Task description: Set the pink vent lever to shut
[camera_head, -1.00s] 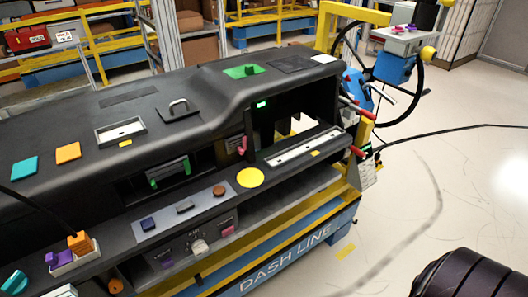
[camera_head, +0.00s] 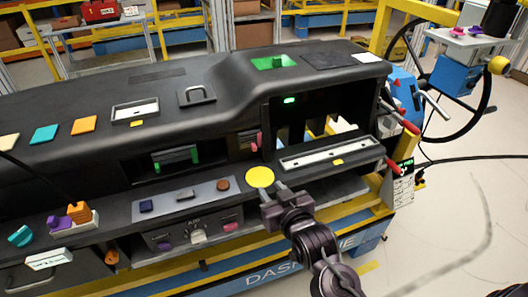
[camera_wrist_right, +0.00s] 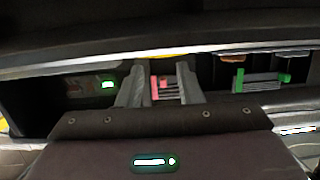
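The pink vent lever (camera_head: 257,141) stands upright at the right side of a small dark vent (camera_head: 244,145) in the dashboard front, left of the open bay. In the right wrist view the pink lever (camera_wrist_right: 162,83) shows between my fingers, beyond them, with pale slats beside it. My right gripper (camera_head: 275,189) is in front of the dashboard, just below the yellow disc, lower and nearer than the lever. Its two fingers (camera_wrist_right: 160,90) are apart with nothing between them. My left gripper is in neither view.
The yellow disc (camera_head: 260,177) lies on the ledge below the vent. A green-marked vent (camera_head: 175,159) is to the left. A panel with a pink knob (camera_head: 232,227) is below. The open bay (camera_head: 325,120) and red-handled levers (camera_head: 394,165) are to the right.

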